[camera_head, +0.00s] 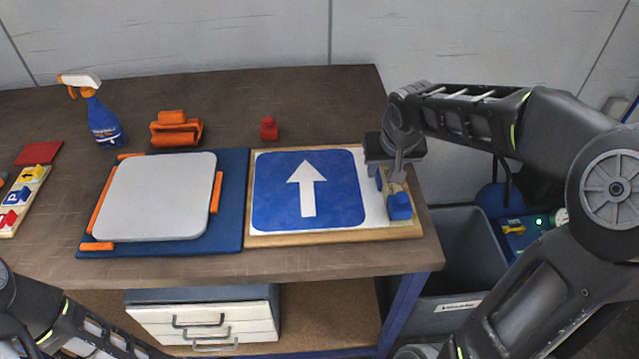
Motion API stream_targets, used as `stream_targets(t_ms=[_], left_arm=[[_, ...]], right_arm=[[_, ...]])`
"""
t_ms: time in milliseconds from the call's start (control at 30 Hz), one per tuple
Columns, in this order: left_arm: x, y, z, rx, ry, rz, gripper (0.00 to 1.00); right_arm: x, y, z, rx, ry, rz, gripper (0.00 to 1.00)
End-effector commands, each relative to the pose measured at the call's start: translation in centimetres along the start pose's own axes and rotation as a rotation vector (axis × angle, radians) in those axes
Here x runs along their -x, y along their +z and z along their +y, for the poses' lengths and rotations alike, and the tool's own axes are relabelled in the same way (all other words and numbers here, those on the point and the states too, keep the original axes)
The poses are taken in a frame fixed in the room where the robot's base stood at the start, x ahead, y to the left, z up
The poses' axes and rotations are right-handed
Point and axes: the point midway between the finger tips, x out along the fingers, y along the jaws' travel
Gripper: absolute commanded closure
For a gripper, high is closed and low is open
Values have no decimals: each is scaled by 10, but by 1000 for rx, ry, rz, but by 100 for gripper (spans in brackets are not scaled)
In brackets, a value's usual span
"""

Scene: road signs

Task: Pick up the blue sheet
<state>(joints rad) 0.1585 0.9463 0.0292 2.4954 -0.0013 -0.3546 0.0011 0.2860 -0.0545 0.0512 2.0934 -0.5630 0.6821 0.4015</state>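The blue sheet (265,207), with rounded corners and a white upward arrow, lies flat on a pale wood-edged board (330,237) at the right of the table. My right gripper (391,178) is over the right end of this board, just right of the sheet and apart from it. Its fingers are small and dark here, so I cannot tell whether they are open or shut.
A blank white plate (160,200) with orange edge pieces lies on a blue mat (232,200) left of the board. Behind are a spray bottle (104,122), an orange roller-like tool (176,132) and a red block (269,128). A grey bin (465,255) stands right of the table.

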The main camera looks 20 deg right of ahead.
Motion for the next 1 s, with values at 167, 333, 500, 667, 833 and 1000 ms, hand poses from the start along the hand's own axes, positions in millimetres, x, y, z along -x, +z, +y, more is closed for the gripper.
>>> stream_targets(t_ms=[167, 333, 500, 667, 833, 1000], left_arm=[[4, 0, 2, 0, 0, 0, 64], [4, 0, 2, 0, 0, 0, 64], [4, 0, 2, 0, 0, 0, 64], [4, 0, 2, 0, 0, 0, 64], [4, 0, 2, 0, 0, 0, 64], [4, 0, 2, 0, 0, 0, 64]], right_arm=[[-25, 0, -2, 0, 0, -3, 66], [-31, 0, -1, 0, 0, 1, 66], [-31, 0, -1, 0, 0, 1, 66], [-31, 0, -1, 0, 0, 1, 66], [-31, 0, -1, 0, 0, 1, 66], [-31, 0, -1, 0, 0, 1, 79]])
